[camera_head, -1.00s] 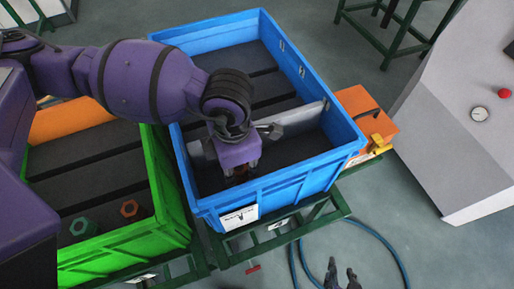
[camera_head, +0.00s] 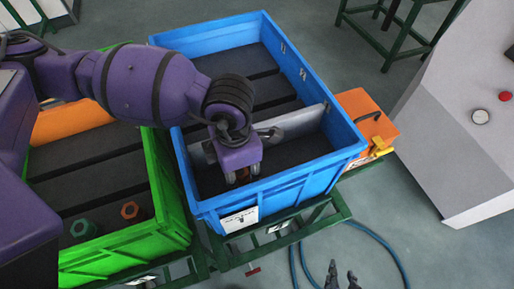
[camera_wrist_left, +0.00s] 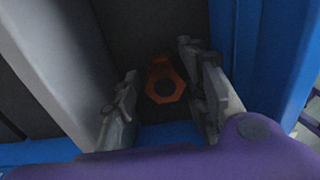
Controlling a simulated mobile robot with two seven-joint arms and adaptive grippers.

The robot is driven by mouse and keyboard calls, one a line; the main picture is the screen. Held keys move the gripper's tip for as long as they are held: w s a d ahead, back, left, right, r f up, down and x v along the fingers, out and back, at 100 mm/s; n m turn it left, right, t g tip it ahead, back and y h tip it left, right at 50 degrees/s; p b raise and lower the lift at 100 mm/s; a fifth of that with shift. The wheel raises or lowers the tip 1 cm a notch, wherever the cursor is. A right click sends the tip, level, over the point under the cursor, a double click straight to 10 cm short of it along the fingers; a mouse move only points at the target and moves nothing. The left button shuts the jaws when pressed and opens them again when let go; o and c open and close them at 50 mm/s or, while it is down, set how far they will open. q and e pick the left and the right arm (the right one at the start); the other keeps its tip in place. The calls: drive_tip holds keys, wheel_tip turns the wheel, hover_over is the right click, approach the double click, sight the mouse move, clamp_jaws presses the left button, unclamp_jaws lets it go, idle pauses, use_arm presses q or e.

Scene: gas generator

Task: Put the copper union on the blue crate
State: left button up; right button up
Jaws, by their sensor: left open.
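The copper union (camera_wrist_left: 152,75), an orange-brown hexagonal piece with a dark hole, is inside the blue crate (camera_head: 345,150), near its front wall. In the head view only a small reddish bit of it shows under my left gripper (camera_head: 243,176). In the left wrist view my left gripper (camera_wrist_left: 160,70) is open, with one finger on each side of the union and a visible gap to each. The union appears to be on the dark crate floor. My right gripper (camera_head: 342,280) shows at the bottom edge of the head view, its two dark fingertips apart and empty.
A green crate (camera_head: 163,180) stands left of the blue one, holding a green hex fitting (camera_head: 83,229) and an orange hex fitting (camera_head: 130,211). A grey divider (camera_head: 300,120) crosses the blue crate behind my left gripper. An orange box (camera_head: 355,105) stands at right.

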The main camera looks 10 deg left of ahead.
use_arm(q)
wheel_tip(320, 180, up, 12)
idle(0.4)
drive_tip(key=shift+f, duration=0.2)
